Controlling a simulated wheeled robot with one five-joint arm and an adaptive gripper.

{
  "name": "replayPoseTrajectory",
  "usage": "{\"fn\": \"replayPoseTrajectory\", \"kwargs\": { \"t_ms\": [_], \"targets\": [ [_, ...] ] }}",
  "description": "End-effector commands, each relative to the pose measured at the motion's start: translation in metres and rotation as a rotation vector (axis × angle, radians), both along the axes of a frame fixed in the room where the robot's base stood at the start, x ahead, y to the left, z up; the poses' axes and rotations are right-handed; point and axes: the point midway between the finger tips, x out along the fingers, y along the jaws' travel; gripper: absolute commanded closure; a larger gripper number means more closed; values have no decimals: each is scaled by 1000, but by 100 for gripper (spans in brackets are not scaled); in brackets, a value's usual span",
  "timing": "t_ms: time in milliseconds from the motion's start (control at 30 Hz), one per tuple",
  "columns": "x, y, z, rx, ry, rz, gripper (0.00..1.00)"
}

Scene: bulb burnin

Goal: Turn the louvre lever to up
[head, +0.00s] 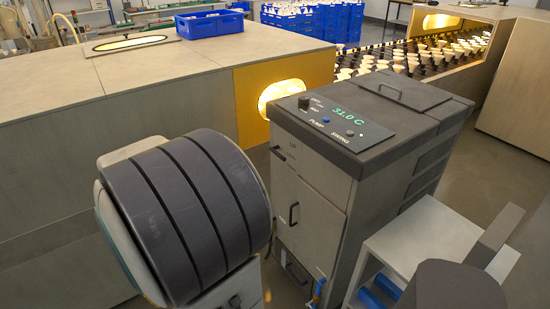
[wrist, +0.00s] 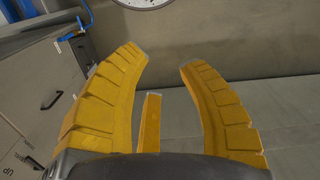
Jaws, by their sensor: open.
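The grey cabinet (head: 312,200) with a green "31.0 C" display stands in the middle of the head view. A small dark lever (head: 278,152) sits high on its front face, near the left edge; it looks close to level, tilted slightly down to the right. I take it for the louvre lever, but its label is unreadable. My gripper (wrist: 165,58) is open and empty in the wrist view, its yellow fingers apart. The cabinet front (wrist: 30,110) is left of the fingers, not touching them. A dark part (wrist: 33,160) at lower left may be the lever. My gripper is not visible in the head view.
The cabinet door has a black handle (head: 293,214), with a blue tube (head: 318,292) below. A yellow-framed lit opening (head: 245,105) and long bench (head: 150,110) stand behind. A white side table (head: 405,245) is at right.

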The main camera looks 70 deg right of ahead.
Motion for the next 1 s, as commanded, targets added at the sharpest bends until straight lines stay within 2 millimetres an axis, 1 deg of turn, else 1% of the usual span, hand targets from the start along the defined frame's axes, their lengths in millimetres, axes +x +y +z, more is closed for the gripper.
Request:
{"fn": "replayPoseTrajectory", "kwargs": {
  "t_ms": [33, 167, 200, 267, 367, 467, 667, 700, 767, 800, 867, 900, 967, 1000],
  "targets": [
    [1, -11, -12, 16, 29, -40, 64],
    [3, -43, -43, 54, 85, -138, 64],
    [4, -53, -54, 64, 96, -166, 64],
    [4, -69, -70, 80, 112, -203, 64],
    [5, -97, -100, 99, 126, -260, 64],
    [3, -126, -133, 111, 126, -306, 64],
    [-4, -189, -209, 97, 85, -367, 64],
    [-6, -203, -226, 86, 71, -371, 64],
    [-9, -225, -251, 62, 43, -373, 64],
    [-11, -240, -268, 40, 22, -371, 64],
    [-14, -265, -294, -3, -13, -361, 64],
    [-16, -282, -310, -38, -39, -350, 64],
    [-19, -310, -335, -105, -80, -321, 64],
    [-21, -331, -350, -163, -109, -295, 64]
  ]
}}
